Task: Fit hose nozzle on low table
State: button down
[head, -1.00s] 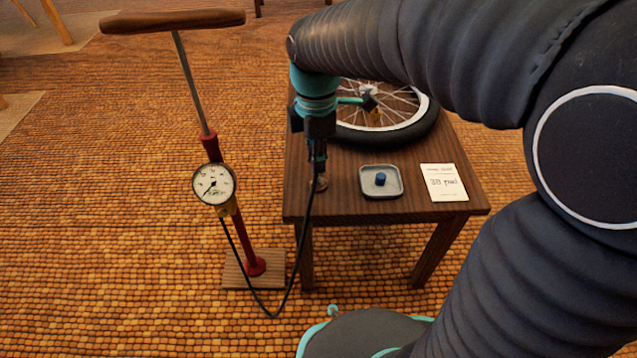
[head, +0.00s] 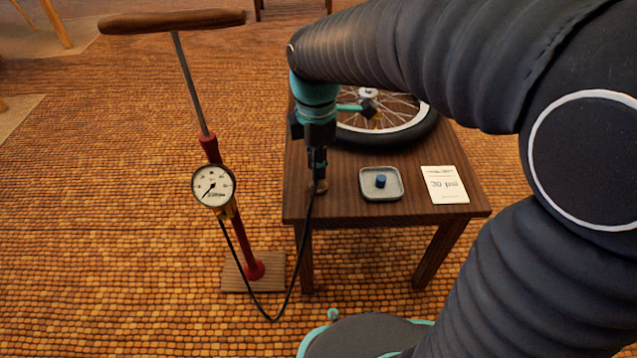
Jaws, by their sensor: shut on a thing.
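A bicycle wheel (head: 408,136) with a black tyre and pale rim lies on the low wooden table (head: 340,205). My gripper (head: 320,180) points down over the table's left part, in front of the wheel's left side. It is shut on the hose nozzle (head: 321,187), a small brassy piece low between the fingers, mostly hidden by them. A black hose (head: 300,262) hangs from it over the table's edge and loops up to the red floor pump (head: 240,238). I cannot tell whether the nozzle touches the tabletop. The wheel's valve is not clearly visible.
A small grey tray (head: 393,193) holds a blue cap (head: 381,181). A white card (head: 445,185) reading 30 psi lies to its right. The pump's gauge (head: 213,185) and tall wooden handle (head: 172,21) stand left of the table. Floor in front is clear.

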jog(key=shift+f, duration=0.7)
jog(key=c, duration=1)
grip_release()
jog(key=shift+o, duration=0.2)
jog(key=shift+r, duration=0.1)
notch_tip(320, 180, up, 12)
